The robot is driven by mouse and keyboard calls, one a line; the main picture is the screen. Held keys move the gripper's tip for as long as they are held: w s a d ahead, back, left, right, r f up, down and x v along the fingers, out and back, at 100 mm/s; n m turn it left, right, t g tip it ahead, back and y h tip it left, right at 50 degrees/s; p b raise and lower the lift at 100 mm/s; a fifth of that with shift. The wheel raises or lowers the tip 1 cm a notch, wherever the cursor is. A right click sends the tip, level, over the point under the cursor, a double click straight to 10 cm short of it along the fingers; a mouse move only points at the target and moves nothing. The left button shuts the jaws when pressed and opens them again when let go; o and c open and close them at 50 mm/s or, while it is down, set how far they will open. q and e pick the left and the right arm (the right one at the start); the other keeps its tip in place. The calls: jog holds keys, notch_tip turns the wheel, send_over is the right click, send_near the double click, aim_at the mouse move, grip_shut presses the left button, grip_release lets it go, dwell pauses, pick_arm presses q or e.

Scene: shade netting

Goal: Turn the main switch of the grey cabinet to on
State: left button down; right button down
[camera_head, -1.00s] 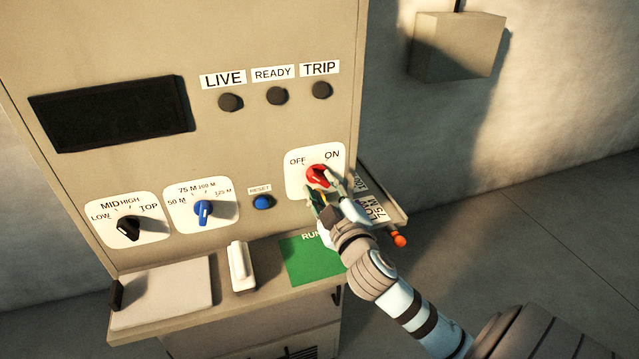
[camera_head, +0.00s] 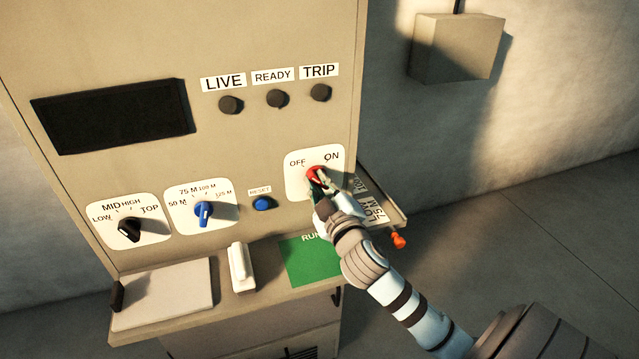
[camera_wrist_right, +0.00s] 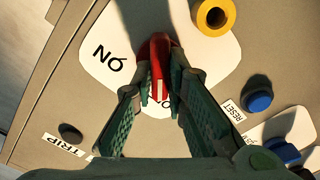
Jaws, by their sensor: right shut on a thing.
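The main switch (camera_head: 314,172) is a red knob on a white plate (camera_head: 296,188) marked OFF and ON, at the right of the grey cabinet's front (camera_head: 255,140). My right gripper (camera_head: 322,182) is at the knob, its fingers hiding part of it. In the right wrist view the red knob (camera_wrist_right: 160,52) sits between the two fingers (camera_wrist_right: 161,88), which are shut on it. Its white pointer line faces a mostly hidden label, apparently OFF; the ON label (camera_wrist_right: 108,58) lies to one side. My left gripper is not in view.
A blue reset button (camera_head: 262,204), a blue selector (camera_head: 203,212) and a black selector (camera_head: 128,229) are left of the switch. A yellow ring (camera_wrist_right: 212,16) sits near the knob. The LIVE, READY and TRIP lamps (camera_head: 277,98) are dark. A shelf (camera_head: 195,310) juts out below.

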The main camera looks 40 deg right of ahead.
jog(key=shift+m, duration=0.3)
jog(key=m, duration=0.3)
jog(key=shift+d+m, duration=0.1)
jog(key=shift+m, duration=0.2)
jog(key=shift+s+d+m+b, duration=0.15)
jog(key=shift+m+b, duration=0.4)
jog(key=shift+m, duration=2.85)
jog(key=shift+d+m+b, duration=0.1)
jog(key=shift+m+b, duration=0.4)
jog(key=shift+m, duration=2.9)
jog(key=c, duration=1.6)
grip_release()
